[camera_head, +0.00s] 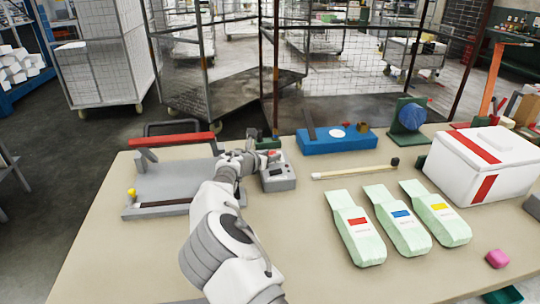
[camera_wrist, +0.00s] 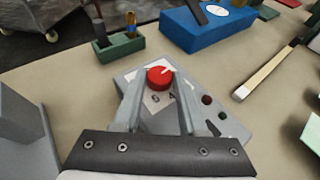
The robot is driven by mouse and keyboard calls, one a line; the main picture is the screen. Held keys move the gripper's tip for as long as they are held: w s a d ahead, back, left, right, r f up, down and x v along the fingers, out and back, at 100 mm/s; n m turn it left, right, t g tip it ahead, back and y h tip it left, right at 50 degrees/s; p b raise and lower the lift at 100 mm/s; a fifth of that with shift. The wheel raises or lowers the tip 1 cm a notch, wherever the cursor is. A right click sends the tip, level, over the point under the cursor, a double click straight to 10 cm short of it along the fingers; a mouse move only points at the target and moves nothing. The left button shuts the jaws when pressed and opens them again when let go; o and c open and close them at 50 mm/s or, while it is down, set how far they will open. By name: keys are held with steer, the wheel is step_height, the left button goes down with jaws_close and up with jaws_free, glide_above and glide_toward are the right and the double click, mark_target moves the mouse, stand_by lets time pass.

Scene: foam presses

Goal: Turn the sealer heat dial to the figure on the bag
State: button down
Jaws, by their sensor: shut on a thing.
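The red heat dial (camera_wrist: 159,77) sits on a grey control box (camera_wrist: 222,122); a white mark on its top points to the upper right in the wrist view. My gripper (camera_wrist: 159,80) is shut on the dial, one finger on each side. Figures on the white plate below it are partly hidden and hard to read. In the head view the box (camera_head: 279,184) stands right of the sealer (camera_head: 172,181), which has a red-topped lever (camera_head: 172,143). Three pale green bags, with red (camera_head: 357,240), blue (camera_head: 399,228) and yellow (camera_head: 440,222) labels, lie to the right; their print is too small to read.
A blue block (camera_head: 335,144) and a small green holder (camera_wrist: 119,47) stand behind the box. A wooden stick with a dark end (camera_head: 355,172) lies to the right. A white box with red stripes (camera_head: 484,170) stands far right.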

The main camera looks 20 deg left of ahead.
steer(key=shift+a+r+m+h, duration=0.1)
steer(key=shift+a+m+h, duration=0.05)
steer(key=shift+m+h, duration=0.55)
steer(key=shift+c, duration=2.3)
jaws_free()
steer(key=p+v, duration=0.1)
steer(key=v, duration=1.6)
steer(key=shift+r, duration=0.2)
